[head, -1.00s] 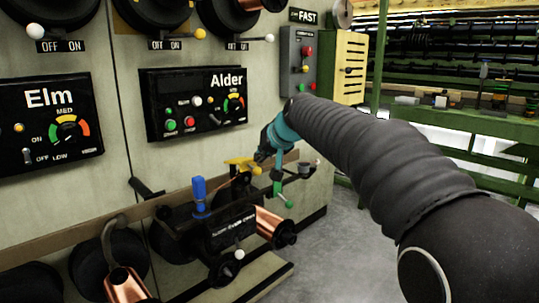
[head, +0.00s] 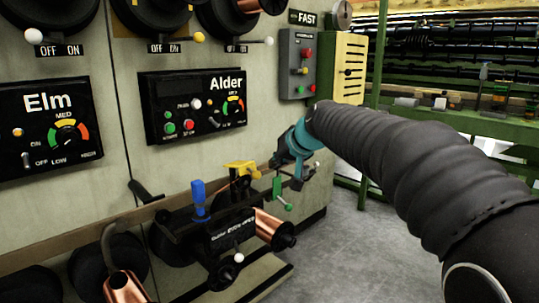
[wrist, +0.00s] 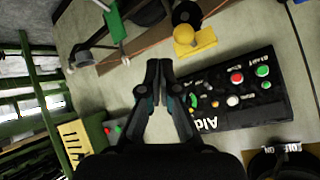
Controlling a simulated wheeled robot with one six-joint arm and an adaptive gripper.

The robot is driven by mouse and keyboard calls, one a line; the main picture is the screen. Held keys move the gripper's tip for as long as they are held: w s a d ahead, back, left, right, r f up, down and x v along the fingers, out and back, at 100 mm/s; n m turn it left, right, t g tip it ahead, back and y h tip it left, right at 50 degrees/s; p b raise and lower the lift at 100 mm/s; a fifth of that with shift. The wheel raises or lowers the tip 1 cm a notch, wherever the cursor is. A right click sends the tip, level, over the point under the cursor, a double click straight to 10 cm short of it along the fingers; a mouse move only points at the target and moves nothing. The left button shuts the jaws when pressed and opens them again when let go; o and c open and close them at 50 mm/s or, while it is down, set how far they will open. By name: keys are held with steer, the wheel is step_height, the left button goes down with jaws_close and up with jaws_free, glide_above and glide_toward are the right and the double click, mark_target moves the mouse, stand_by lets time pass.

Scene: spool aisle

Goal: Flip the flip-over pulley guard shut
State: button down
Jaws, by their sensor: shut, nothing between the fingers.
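The yellow piece that looks like the pulley guard (head: 241,168) sits above a dark pulley on the spool machine, below the Alder panel. In the wrist view the yellow guard (wrist: 200,44) shows as a plate with a rounded knob, at the upper right. I cannot tell surely whether it is flipped shut. My gripper (head: 280,163) is to the right of the guard, apart from it. In the wrist view my gripper (wrist: 158,64) has its fingertips together with nothing between them, below and left of the guard.
A blue-handled part (head: 199,198) stands left of the guard, and a green lever (head: 279,192) hangs below my gripper. Copper spools (head: 268,225) lie low on the machine. The Alder panel (head: 195,103) is on the wall behind. The floor (head: 345,240) at right is clear.

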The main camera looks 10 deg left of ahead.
steer(key=s+d+f, duration=0.1)
steer(key=s+d+f+b, duration=0.1)
steer(key=s+f, duration=0.1)
steer(key=shift+d+f, duration=0.3)
steer(key=shift+d, duration=0.05)
steer(key=s+d+f+m+g+h+p, duration=0.1)
steer(key=s+d+f+g+h, duration=0.2)
steer(key=s+d+f, duration=0.55)
steer(key=s+d+m+h+p, duration=0.1)
steer(key=s+d+p, duration=0.1)
steer(key=s+d, duration=0.3)
steer(key=s+d+r+m+h+p, duration=0.1)
steer(key=s+d+p, duration=0.1)
steer(key=s+d, duration=0.4)
steer(key=s+d+t+h+p, duration=0.1)
steer(key=s+d+p, duration=0.2)
steer(key=s, duration=1)
steer(key=shift+s+d+r+m+h, duration=0.25)
steer(key=shift+d+r+m+h, duration=0.15)
steer(key=shift+d, duration=0.95)
